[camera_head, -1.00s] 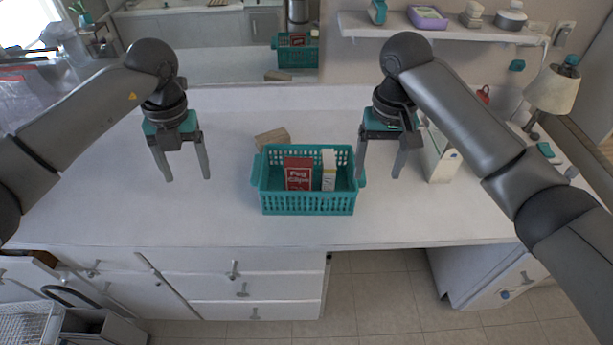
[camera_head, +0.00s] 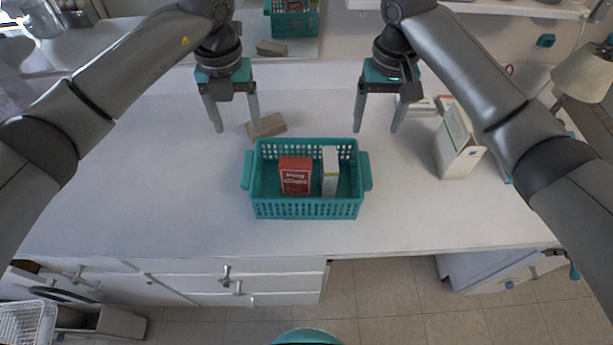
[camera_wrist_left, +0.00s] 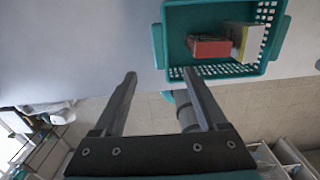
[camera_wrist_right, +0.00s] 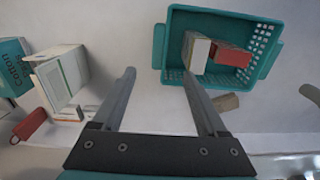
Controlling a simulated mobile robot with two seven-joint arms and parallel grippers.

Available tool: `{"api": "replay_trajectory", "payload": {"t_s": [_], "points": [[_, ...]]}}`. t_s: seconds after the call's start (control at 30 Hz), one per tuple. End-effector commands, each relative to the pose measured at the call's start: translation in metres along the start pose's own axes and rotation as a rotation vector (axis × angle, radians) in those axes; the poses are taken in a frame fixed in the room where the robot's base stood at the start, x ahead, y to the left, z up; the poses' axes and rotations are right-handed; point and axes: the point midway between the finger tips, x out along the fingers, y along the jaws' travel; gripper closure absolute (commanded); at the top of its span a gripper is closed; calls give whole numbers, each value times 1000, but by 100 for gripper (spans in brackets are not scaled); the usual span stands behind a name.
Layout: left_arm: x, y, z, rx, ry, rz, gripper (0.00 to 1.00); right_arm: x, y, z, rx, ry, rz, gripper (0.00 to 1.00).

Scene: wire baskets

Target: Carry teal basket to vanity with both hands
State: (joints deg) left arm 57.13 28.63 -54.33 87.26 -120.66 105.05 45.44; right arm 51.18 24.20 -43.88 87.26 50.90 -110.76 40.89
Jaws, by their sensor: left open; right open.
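The teal basket (camera_head: 305,209) stands upright on the white vanity top (camera_head: 160,190), near its front edge. It has a handle tab at each end and holds a red box (camera_head: 296,175) and a white box (camera_head: 330,171). My left gripper (camera_head: 234,117) is open and empty, behind and left of the basket. My right gripper (camera_head: 377,119) is open and empty, behind and right of it. Both are apart from the basket. It also shows in the left wrist view (camera_wrist_left: 158,47) and the right wrist view (camera_wrist_right: 157,46), beyond the fingers in each.
A tan block (camera_head: 266,126) lies behind the basket, near my left gripper. A white carton (camera_head: 458,145) stands to the right, close to my right arm. A lamp (camera_head: 583,75) is at the far right. The counter left of the basket is clear.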

Motion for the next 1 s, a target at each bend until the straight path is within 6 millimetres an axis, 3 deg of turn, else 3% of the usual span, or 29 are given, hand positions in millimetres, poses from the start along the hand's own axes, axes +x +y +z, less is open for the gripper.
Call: {"api": "replay_trajectory", "payload": {"t_s": [0.7, 1.0], "points": [[126, 0, -1, -1, 3, 1, 25, 127, 1, 2, 2, -5, 2, 25], [148, 0, 0, 1, 0, 0, 25, 148, 0, 1, 0, -2, 1, 25]]}}
